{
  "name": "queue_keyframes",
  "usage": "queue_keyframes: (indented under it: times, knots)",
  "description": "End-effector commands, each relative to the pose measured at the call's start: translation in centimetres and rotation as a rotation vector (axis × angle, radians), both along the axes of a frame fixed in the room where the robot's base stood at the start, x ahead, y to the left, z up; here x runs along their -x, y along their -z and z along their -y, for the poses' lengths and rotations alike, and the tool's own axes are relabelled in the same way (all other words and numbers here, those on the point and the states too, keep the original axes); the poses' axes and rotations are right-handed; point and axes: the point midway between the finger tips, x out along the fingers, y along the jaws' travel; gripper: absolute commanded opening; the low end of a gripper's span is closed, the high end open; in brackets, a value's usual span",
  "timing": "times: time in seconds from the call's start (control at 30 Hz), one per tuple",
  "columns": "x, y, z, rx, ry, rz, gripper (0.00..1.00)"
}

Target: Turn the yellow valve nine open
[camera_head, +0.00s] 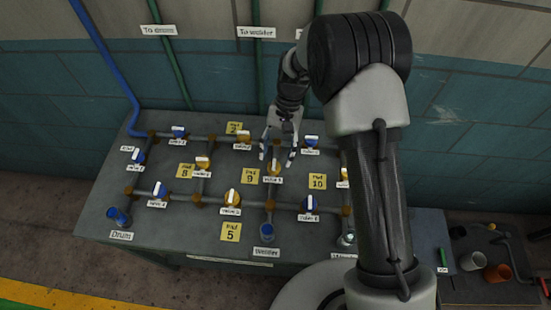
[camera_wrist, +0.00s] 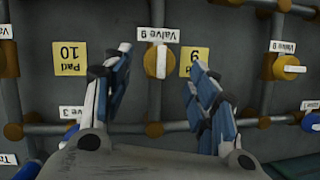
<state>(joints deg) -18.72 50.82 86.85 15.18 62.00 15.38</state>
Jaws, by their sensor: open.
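Yellow valve nine (camera_wrist: 157,61) is a round yellow knob with a white bar handle on a grey pipe that runs up and down in the wrist view. Its handle looks in line with that pipe. Its "Valve 9" label (camera_wrist: 157,35) appears upside down there. It also shows in the head view (camera_head: 274,169), beside the yellow Pad 9 plate (camera_head: 250,176). My gripper (camera_head: 277,159) is over the valve with its fingers spread. In the wrist view, one finger is on each side of the valve, with clear gaps and no visible contact.
Another yellow valve (camera_wrist: 290,68) stands right in the wrist view, its handle across its pipe. Blue valves (camera_head: 311,143) and (camera_head: 309,204) are nearby on the panel (camera_head: 190,235). Pipes and joints surround valve nine. Cups (camera_head: 498,272) stand at the far right.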

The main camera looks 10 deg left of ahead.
Motion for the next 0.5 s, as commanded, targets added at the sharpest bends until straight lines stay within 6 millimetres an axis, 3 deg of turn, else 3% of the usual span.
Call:
queue_keyframes:
  times: [0.1, 0.3, 0.5]
  knots:
    - [-1.2, -2.6, 0.4, -0.001, 0.001, 0.006, 0.53]
    - [-2.5, -6.0, 0.8, -0.001, 0.002, 0.004, 0.53]
    - [-3.1, -7.6, 1.0, 0.000, 0.000, 0.001, 0.53]
